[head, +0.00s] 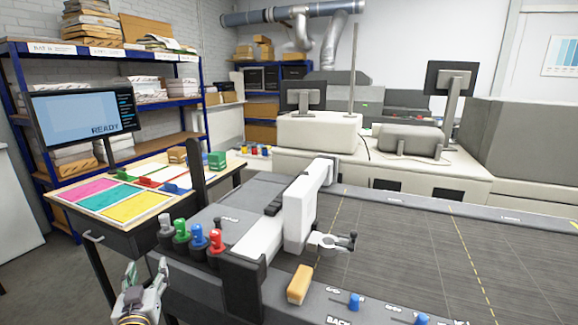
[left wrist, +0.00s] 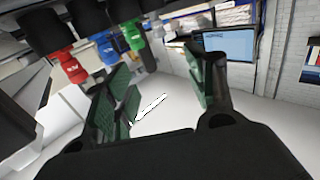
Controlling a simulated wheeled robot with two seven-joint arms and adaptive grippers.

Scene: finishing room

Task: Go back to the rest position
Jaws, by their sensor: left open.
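My left gripper (head: 146,272) is at the bottom left of the head view, pointing up, with its fingers apart and nothing visible between them. It stands beside the near left end of the grey machine (head: 262,180). In the left wrist view its two green-padded fingers (left wrist: 160,82) are spread with an empty gap. The red knobbed holder (head: 216,241), blue holder (head: 198,236) and green holder (head: 181,230) are on the machine's end, close to the right of the gripper and apart from it. My right gripper is not in view.
A table with coloured sheets (head: 133,208) and a monitor (head: 85,118) stand at the left. The machine's dark bed (head: 400,240) fills the right, with a white carriage (head: 298,215) and a tan block (head: 300,284). Grey floor (head: 50,275) shows at the lower left.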

